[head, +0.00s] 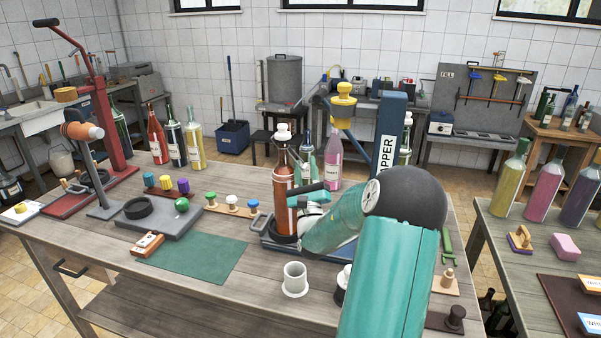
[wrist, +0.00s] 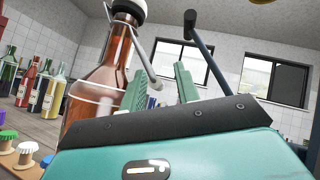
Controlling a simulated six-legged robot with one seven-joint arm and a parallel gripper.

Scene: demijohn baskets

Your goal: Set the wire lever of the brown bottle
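The brown bottle (head: 284,185) stands upright on a blue base in the head view, with a white stopper (head: 283,132) on top. It fills the left of the wrist view (wrist: 100,88), where its dark cap is cut by the top edge. The wire lever (wrist: 142,58) slants down from the neck along the bottle's right side. My gripper (wrist: 160,72) is open beside the bottle, its two green fingers apart. The lever's lower end shows near the gap between them; I cannot tell whether they touch. In the head view my gripper (head: 302,195) is partly hidden by my arm.
Coloured stoppers on a wooden strip (head: 231,205) and a dark ring (head: 139,207) lie to the left.

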